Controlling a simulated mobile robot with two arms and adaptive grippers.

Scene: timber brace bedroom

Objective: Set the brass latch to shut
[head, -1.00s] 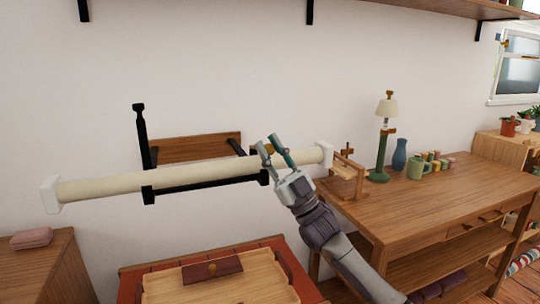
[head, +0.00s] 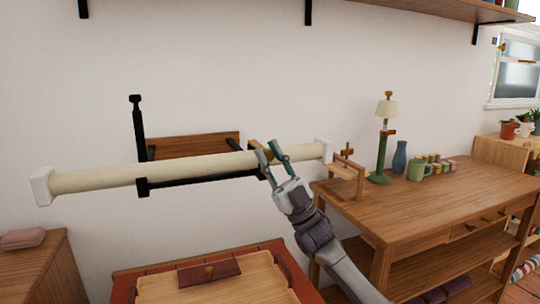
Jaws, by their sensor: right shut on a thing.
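The brass latch (head: 262,148) is a small gold-coloured piece at the right side of a black wall bracket (head: 205,178), mostly hidden by my gripper. My right gripper (head: 269,156) comes in from the lower right and its two fingers are around the latch, shut on it. A long cream roll (head: 150,173) with white end caps lies across the bracket, passing behind my fingers. The exact angle of the latch is hard to tell behind the fingers. My left gripper is not in view.
A wooden board (head: 195,145) is on the wall behind the roll. A wooden tray (head: 210,290) is below.

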